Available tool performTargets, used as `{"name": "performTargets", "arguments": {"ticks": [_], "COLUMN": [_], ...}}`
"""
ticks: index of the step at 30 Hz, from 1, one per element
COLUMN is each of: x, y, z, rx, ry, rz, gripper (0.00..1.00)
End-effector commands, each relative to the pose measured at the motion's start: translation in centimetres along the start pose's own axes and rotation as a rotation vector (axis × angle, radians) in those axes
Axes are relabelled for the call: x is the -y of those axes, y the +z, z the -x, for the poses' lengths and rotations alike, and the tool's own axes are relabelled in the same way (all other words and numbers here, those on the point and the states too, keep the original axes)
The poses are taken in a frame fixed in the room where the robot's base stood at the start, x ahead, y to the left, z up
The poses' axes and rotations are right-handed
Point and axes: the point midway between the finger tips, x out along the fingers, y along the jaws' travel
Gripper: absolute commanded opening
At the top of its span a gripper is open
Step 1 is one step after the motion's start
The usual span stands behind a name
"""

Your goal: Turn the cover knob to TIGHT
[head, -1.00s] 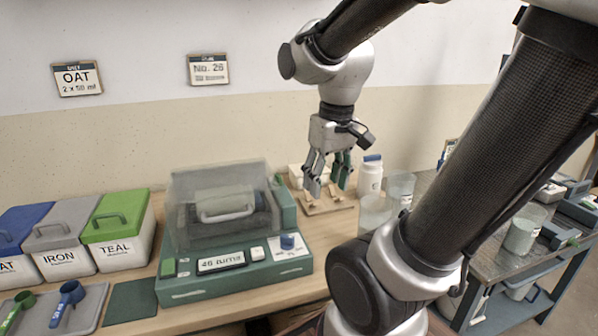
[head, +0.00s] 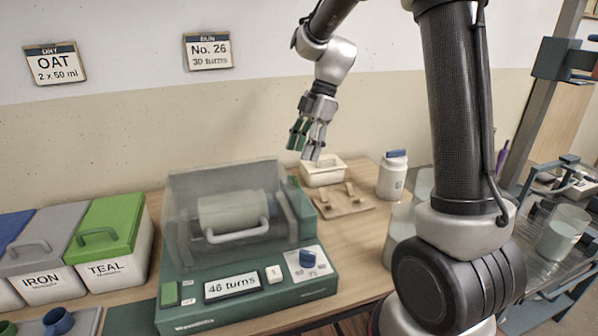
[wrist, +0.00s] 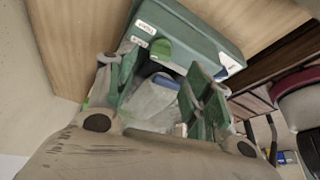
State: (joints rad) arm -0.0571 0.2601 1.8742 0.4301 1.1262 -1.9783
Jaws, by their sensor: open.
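My gripper (head: 304,148) is open and empty, above and behind the machine's right end, apart from the knob. In the wrist view its green fingers (wrist: 160,100) are spread, with a pale, blue-topped shape between them that I cannot identify.
A cream tray (head: 322,172), a wooden stand (head: 343,202) and a white jar with a blue lid (head: 392,176) are behind and right of the machine. Lidded bins, including TEAL (head: 118,272) and IRON (head: 42,284), stand left. The machine's display (head: 232,286) reads 46 turns.

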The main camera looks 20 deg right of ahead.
Motion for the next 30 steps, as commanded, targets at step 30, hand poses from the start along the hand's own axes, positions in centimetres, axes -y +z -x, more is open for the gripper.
{"name": "performTargets", "arguments": {"ticks": [30], "x": [0.1], "y": [0.0], "z": [-7.5], "rx": [0.001], "ry": [-0.001], "rz": [0.002], "gripper": [0.17]}}
